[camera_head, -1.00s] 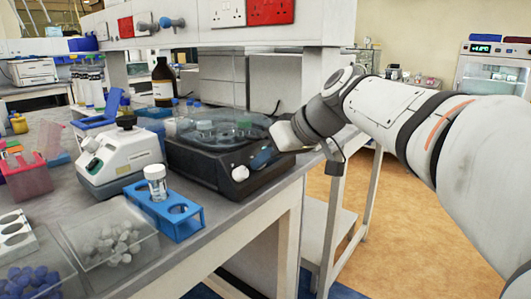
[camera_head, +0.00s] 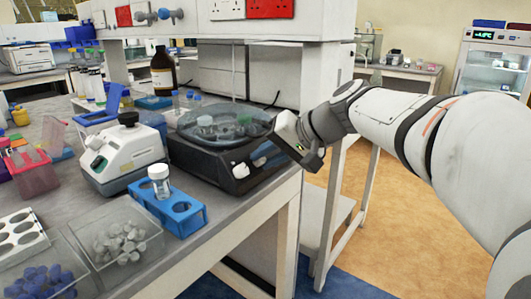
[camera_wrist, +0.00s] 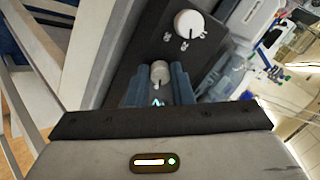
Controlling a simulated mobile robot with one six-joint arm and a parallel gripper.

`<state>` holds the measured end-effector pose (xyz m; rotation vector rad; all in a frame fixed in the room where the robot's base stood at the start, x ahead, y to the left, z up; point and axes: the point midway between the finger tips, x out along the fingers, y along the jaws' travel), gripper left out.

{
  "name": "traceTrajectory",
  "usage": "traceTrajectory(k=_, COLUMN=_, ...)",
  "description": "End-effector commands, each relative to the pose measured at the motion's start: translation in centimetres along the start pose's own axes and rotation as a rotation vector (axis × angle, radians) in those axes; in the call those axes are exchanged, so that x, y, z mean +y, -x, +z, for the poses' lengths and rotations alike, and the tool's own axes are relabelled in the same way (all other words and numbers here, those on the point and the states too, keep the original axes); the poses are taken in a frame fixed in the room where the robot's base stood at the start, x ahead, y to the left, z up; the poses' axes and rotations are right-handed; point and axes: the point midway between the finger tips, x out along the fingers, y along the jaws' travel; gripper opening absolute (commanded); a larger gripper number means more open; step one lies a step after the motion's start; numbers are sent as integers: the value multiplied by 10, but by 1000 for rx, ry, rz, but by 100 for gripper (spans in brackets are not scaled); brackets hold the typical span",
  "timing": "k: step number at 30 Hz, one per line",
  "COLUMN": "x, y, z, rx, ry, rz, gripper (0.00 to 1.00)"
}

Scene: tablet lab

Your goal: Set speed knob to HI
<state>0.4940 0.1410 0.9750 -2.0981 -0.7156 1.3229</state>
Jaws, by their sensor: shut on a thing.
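The black machine (camera_head: 205,165) with a clear domed lid stands at the bench's front edge in the head view. A white knob (camera_head: 240,170) on its front shows uncovered. It also shows at the top of the wrist view (camera_wrist: 189,23), with small markings beside it too small to read. My gripper (camera_head: 264,158) is at the machine's front, right of that knob. In the wrist view its blue-grey fingers (camera_wrist: 158,82) are shut on a second, pale knob (camera_wrist: 160,70). The held knob's dial markings are hidden or unreadable, so its setting cannot be told.
A blue rack (camera_head: 166,212) with a white-capped vial (camera_head: 159,180) stands left of the machine, near a white instrument (camera_head: 122,150). Clear bins hold grey (camera_head: 119,243) and blue pieces. The shelf unit (camera_head: 280,35) rises behind. Open floor lies to the right.

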Motion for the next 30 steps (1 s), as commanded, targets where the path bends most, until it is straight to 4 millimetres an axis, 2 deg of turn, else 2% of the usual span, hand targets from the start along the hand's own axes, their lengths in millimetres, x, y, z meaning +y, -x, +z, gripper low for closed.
traceTrajectory(k=19, x=0, y=0, z=0, rx=5, ry=-49, rz=-6, gripper=0)
traceTrajectory(k=20, x=0, y=0, z=0, rx=5, ry=-49, rz=-6, gripper=22)
traceTrajectory(k=27, x=0, y=0, z=0, rx=4, ry=-48, rz=-6, gripper=41)
traceTrajectory(k=30, x=0, y=0, z=0, rx=3, ry=-48, rz=-6, gripper=42)
